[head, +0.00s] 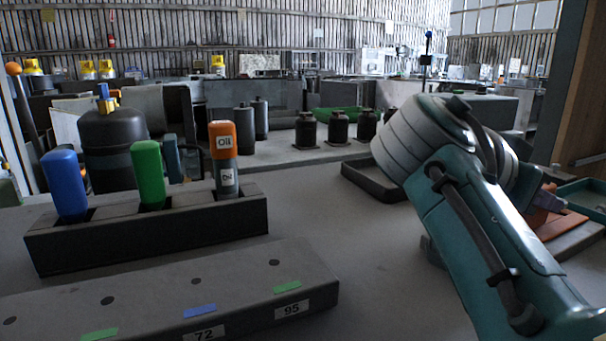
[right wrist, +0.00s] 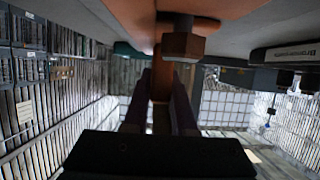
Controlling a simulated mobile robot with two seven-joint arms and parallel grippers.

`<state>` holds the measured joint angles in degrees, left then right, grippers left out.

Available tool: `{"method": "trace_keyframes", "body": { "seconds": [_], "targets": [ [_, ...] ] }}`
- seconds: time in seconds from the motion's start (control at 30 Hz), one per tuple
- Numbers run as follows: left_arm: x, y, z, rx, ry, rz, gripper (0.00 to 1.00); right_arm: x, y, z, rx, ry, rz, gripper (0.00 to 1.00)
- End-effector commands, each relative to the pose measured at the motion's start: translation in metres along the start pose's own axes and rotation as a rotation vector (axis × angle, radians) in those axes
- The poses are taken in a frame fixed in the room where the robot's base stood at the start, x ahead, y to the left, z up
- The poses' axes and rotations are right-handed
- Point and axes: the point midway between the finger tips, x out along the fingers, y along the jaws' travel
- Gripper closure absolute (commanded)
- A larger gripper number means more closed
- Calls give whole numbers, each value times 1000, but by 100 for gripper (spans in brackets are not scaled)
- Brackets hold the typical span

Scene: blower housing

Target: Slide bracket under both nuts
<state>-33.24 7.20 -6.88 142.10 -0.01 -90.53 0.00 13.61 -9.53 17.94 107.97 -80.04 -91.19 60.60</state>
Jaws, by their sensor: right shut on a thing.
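My right gripper (right wrist: 160,80) is shut on an orange-brown upright part of the bracket (right wrist: 161,62), between its two dark fingers in the right wrist view. A brown hexagonal nut (right wrist: 183,42) stands close beside the held part, against a flat orange surface. A second nut cannot be made out. In the head view the orange bracket (head: 560,225) shows at the right edge, partly hidden behind my teal right arm. It lies at a grey block, the housing (head: 583,238). Whether it sits under a nut cannot be told. My left gripper is not in view.
A dark rack (head: 150,235) holds blue, green and orange-topped bottles at the left. A grey labelled block (head: 170,300) lies in front. A dark tray (head: 368,182) and a green tray (head: 585,192) stand near my right arm. The middle of the table is clear.

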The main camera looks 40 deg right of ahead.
Motion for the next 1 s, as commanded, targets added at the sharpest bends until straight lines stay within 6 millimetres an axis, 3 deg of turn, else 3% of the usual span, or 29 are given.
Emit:
{"method": "trace_keyframes", "body": {
  "seconds": [0.47,0.5,0.8,1.0],
  "targets": [
    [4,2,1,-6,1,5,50,2,0,3,1,1,4,100],
    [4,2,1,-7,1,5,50,2,0,4,0,1,4,74],
    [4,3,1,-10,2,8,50,2,0,4,0,0,2,40],
    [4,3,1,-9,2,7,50,2,-1,4,0,-1,1,38]
  ]
}}
